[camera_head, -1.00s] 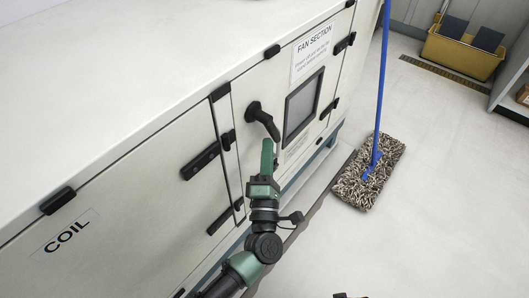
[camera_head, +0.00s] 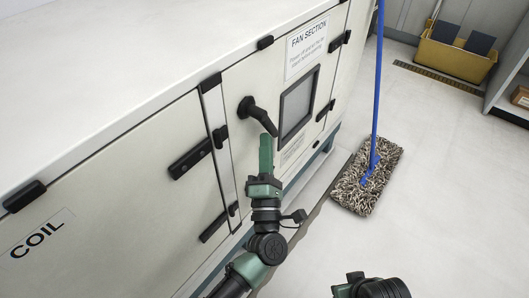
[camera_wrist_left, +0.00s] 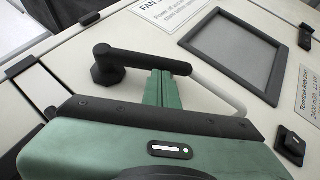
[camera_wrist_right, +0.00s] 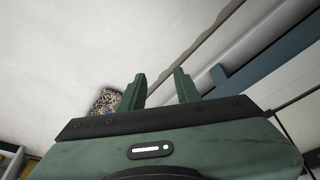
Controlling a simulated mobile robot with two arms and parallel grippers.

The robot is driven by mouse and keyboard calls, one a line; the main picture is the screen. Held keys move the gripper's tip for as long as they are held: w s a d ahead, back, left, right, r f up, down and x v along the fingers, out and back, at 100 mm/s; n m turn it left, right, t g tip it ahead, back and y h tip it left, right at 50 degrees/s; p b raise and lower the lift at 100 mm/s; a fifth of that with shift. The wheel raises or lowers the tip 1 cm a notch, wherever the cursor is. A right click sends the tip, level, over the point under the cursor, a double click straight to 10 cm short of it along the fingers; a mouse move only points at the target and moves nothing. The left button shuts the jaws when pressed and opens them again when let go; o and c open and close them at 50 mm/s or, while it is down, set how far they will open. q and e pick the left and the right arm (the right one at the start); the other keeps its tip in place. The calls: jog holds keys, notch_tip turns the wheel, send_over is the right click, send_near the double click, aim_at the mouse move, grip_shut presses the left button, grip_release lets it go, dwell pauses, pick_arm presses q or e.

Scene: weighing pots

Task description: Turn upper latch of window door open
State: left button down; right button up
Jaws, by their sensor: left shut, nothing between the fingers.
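The window door (camera_head: 233,85) is a pale panel with a grey window (camera_head: 297,104) and a "FAN SECTION" label. Its upper latch (camera_head: 258,114) is a black lever at the door's upper left, slanting down to the right. My left gripper (camera_head: 266,138) is shut and empty, with its fingertips at the lever's lower end. In the left wrist view the fingertips (camera_wrist_left: 160,76) are right by the latch lever (camera_wrist_left: 140,60); I cannot tell whether they touch. My right gripper (camera_wrist_right: 161,86) is open and empty over the floor, away from the latch.
A "COIL" panel (camera_head: 110,190) with a black handle (camera_head: 190,160) is left of the door. A mop (camera_head: 368,178) with a blue pole stands on the floor to the right. A yellow bin (camera_head: 458,54) is at the back right. The floor (camera_head: 440,200) between is mostly clear.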

pick_arm(q)
jog(key=n+b, duration=0.1)
jog(key=b, duration=0.1)
jog(key=w+d+n+t+y+b, duration=0.1)
jog(key=b, duration=0.2)
jog(key=n+t+y+b, duration=0.1)
jog(key=b, duration=0.1)
jog(key=shift+w+d+r+b, duration=0.15)
jog(key=shift+w+r+b, duration=0.05)
jog(key=shift+w+b, duration=0.15)
pick_arm(e)
jog(key=w+a+r+t+y, duration=0.1)
jog(key=w+a+r+t, duration=0.2)
jog(key=w+r+t, duration=0.4)
jog(key=w+a+r+t+y, duration=0.2)
jog(key=w+r+t, duration=0.5)
jog(key=r, duration=0.7)
jog(key=shift+w+a+r+n+y, duration=0.3)
jog(key=shift+w+a+n, duration=0.15)
jog(key=shift+w, duration=0.25)
pick_arm(q)
jog(key=shift+f, duration=0.1)
pick_arm(e)
jog(key=shift+a, duration=0.1)
